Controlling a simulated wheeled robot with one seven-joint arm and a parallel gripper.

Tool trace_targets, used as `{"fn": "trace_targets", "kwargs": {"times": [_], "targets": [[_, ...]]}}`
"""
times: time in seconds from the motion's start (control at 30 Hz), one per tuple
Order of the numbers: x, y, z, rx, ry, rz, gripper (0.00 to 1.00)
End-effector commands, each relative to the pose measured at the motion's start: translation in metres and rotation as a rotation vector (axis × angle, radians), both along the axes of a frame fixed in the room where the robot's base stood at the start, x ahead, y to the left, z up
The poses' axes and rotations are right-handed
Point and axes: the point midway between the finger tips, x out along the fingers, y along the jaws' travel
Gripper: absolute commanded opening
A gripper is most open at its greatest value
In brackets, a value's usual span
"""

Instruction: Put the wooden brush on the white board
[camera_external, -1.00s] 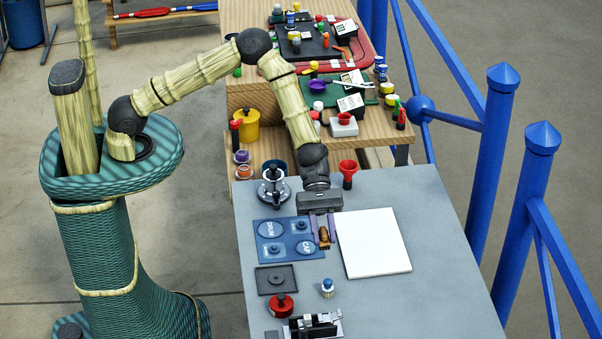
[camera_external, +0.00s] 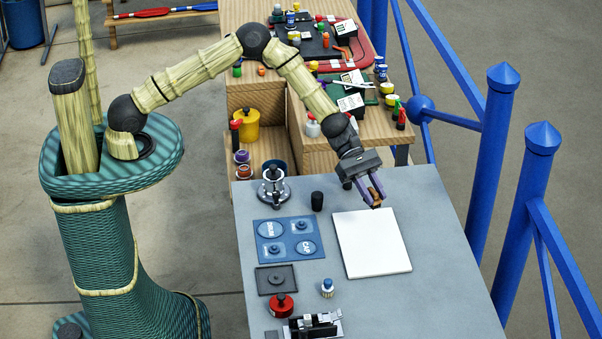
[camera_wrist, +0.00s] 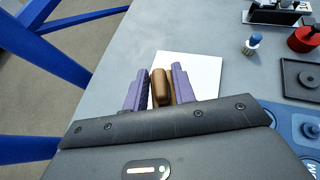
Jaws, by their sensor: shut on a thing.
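The wooden brush (camera_external: 375,191) is brown and sits between the purple fingers of my gripper (camera_external: 369,193), which is shut on it. In the external view, my gripper holds the brush near the far edge of the white board (camera_external: 373,246). The board lies flat and bare on the grey table. In the wrist view, the brush (camera_wrist: 161,88) shows between the two fingers (camera_wrist: 155,92), with the white board (camera_wrist: 205,70) beyond it. My gripper hides part of the board in that view. I cannot tell the exact height of the brush over the table.
Left of the board are a blue labelled mat (camera_external: 288,240), a dark square tray (camera_external: 276,280), a red round container (camera_external: 280,305), a small blue-topped bottle (camera_external: 327,288) and a black cup (camera_external: 317,201). Blue railings (camera_external: 490,150) stand to the right.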

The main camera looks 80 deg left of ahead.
Motion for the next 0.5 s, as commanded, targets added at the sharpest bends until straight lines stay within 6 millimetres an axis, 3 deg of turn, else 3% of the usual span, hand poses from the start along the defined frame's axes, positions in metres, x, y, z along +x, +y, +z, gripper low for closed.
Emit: {"fn": "trace_targets", "kwargs": {"times": [0.27,0.5], "targets": [[-0.001,-0.001,-0.002,0.000,0.001,-0.002,0.04],[-0.001,-0.001,-0.034,-0.003,0.004,-0.002,0.04]]}}
